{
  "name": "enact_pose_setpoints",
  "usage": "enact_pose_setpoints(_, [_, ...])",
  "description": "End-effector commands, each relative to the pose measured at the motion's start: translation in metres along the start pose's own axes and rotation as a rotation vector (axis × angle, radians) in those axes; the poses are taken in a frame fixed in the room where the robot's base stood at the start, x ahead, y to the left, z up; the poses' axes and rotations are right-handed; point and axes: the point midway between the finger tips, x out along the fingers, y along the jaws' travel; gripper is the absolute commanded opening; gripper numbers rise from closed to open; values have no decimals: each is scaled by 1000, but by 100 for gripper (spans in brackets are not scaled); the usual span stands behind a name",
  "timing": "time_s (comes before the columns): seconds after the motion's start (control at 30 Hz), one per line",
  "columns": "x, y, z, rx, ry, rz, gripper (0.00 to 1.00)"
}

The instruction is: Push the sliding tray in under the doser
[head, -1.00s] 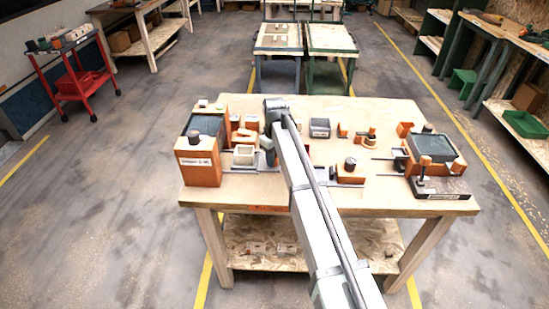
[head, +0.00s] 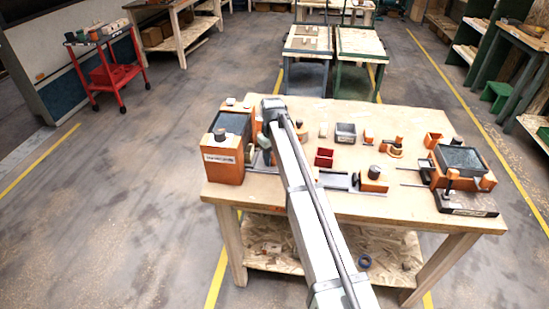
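An orange doser-like unit (head: 224,168) with a dark top and a white label stands at the table's left front; the label is too small to read. My gripper (head: 263,143) is low over the table just right of this unit, beneath the end of my arm. Its fingers are too small and too covered to show open or shut. The sliding tray is not clearly visible; only a small pale-grey patch (head: 250,154) shows between unit and gripper, and I cannot tell whether it is the tray. My arm covers the area to its right.
A red open box (head: 324,157), a grey box (head: 345,133) and an orange block on a grey rail (head: 372,180) are right of my arm. A second orange unit (head: 476,181) with a dark top stands at the right. The wooden table (head: 310,112) has bare back and front strips.

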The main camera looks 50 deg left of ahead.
Motion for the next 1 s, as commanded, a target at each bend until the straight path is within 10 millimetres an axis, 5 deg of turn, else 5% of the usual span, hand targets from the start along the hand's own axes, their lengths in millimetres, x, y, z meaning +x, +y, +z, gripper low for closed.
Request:
enact_pose_setpoints(0.2, [0,0,0,0,0,0,57])
enact_pose_setpoints(0.57, [-8,0,0,0,1,0,57])
enact_pose_setpoints(1.0, [-86,0,0,0,2,0,57])
